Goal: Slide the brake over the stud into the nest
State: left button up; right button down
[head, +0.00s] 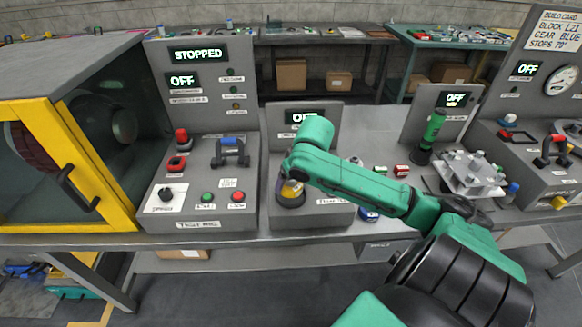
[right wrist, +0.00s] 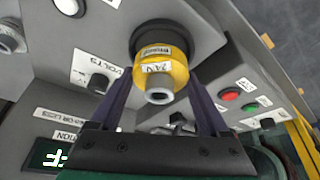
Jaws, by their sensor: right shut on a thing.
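The brake (right wrist: 172,72) is a yellow cylinder with a "24V" label and a silver hub facing the camera. It also shows in the head view (head: 292,187), below my right wrist. My right gripper (right wrist: 160,78) has its two dark fingers on either side of the brake and is shut on it. A dark round seat, seemingly the nest (right wrist: 140,38), lies directly behind the brake on the grey bench unit. I cannot tell whether the brake touches it. The stud cannot be made out apart from the silver hub. My left gripper is not in view.
A grey console (head: 205,212) with buttons and a blue-handled lever stands left of the brake unit. A yellow-framed enclosure (head: 75,150) is further left. A green cylinder (head: 432,132) and a metal clamp plate (head: 470,172) stand to the right.

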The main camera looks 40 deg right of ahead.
jog(key=shift+f, duration=0.2)
jog(key=shift+f, duration=0.75)
jog(key=shift+s+f+b, duration=0.1)
jog(key=shift+f+b, duration=0.1)
jog(key=shift+b, duration=0.15)
grip_release()
jog(key=shift+s, duration=0.1)
jog(key=shift+s+a+f, duration=0.1)
jog(key=shift+f, duration=0.1)
jog(key=shift+r, duration=0.1)
